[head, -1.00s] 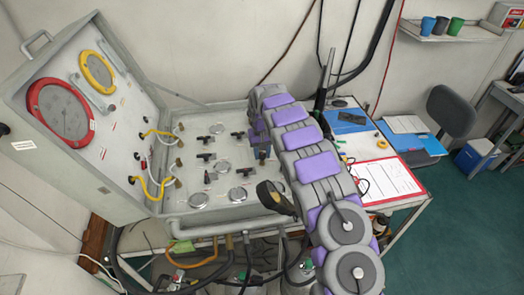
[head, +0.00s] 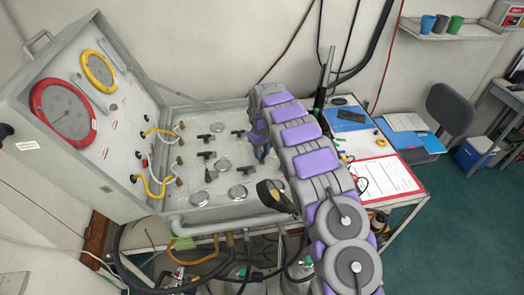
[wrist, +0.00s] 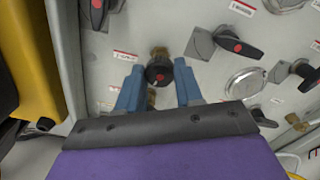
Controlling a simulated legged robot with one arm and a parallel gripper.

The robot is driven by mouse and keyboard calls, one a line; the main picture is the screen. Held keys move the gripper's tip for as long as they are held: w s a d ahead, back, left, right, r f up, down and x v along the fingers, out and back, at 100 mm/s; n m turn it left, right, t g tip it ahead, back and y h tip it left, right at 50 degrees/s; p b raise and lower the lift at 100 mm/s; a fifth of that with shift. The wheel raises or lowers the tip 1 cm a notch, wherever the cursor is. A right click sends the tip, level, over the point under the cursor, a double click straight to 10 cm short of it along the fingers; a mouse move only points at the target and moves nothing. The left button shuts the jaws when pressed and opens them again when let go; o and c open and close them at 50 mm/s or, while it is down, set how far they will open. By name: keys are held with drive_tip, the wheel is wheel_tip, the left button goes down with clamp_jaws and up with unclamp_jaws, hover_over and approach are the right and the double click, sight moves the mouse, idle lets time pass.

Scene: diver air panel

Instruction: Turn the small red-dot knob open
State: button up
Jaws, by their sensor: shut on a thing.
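The small red-dot knob (wrist: 157,76) is round and black with a red dot on its face. It sits on a brass stem on the pale panel (wrist: 140,30) in the wrist view. My gripper (wrist: 159,69) has its two blue fingers on either side of this knob and is shut on it. In the head view my gripper (head: 262,150) is down at the right part of the panel, and my arm hides the knob there.
Larger black lever handles with red dots stand close by, one to the right (wrist: 235,42) and one at the top left (wrist: 97,12). A round metal cap (wrist: 246,82) is at right. The gauge lid (head: 100,125) stands open at left in the head view.

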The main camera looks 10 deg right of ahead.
drive_tip(key=shift+w+r, duration=0.15)
drive_tip(key=o, duration=1)
wheel_tip(320, 180, up, 17)
drive_tip(key=shift+r+p, duration=0.1)
drive_tip(key=shift+p, duration=0.2)
idle(0.3)
